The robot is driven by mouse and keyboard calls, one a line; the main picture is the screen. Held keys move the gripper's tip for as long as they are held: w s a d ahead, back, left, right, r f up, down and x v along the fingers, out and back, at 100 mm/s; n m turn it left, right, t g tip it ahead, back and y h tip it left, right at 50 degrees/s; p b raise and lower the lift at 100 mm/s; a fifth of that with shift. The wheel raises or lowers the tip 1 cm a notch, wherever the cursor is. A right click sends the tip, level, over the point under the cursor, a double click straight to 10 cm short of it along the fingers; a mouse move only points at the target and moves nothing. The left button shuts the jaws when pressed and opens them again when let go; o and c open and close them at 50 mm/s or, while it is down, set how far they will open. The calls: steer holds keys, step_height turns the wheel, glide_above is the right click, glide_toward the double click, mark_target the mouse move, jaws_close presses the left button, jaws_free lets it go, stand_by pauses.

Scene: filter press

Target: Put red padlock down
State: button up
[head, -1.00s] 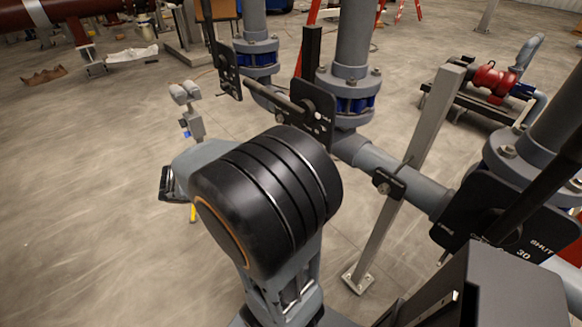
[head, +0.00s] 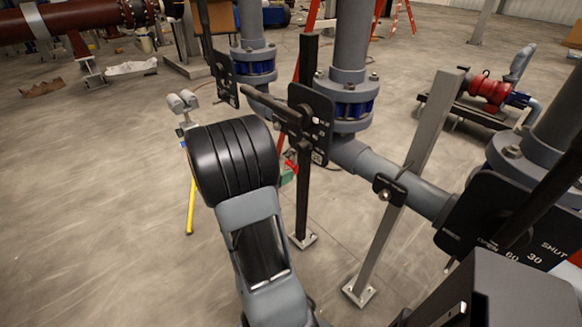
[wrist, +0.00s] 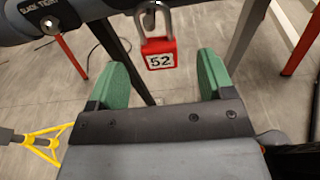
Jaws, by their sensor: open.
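The red padlock (wrist: 160,56), marked 52, is upright with its steel shackle up in the wrist view. The shackle reaches a metal fitting at the edge of a dark grey part; I cannot tell whether it passes through it. My gripper (wrist: 166,64) is open, its two green fingers standing apart on either side of the padlock, with clear gaps. In the head view, a green finger of my gripper (head: 288,179) shows just right of my arm, beside the black valve plate (head: 312,118); most of the gripper is hidden there.
A dark grey part lettered "SLACK TIGHT" (wrist: 41,10) lies across the top left of the wrist view. Grey pipes (head: 398,180), a slanted post (head: 408,170) and a black lever (head: 268,103) crowd the space around my arm. Open floor (head: 90,210) lies to the left.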

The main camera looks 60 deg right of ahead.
mark_target(288, 165)
steer(key=shift+x, duration=2.75)
steer(key=shift+w, duration=0.1)
steer(key=c, duration=1.1)
steer(key=shift+r, duration=0.1)
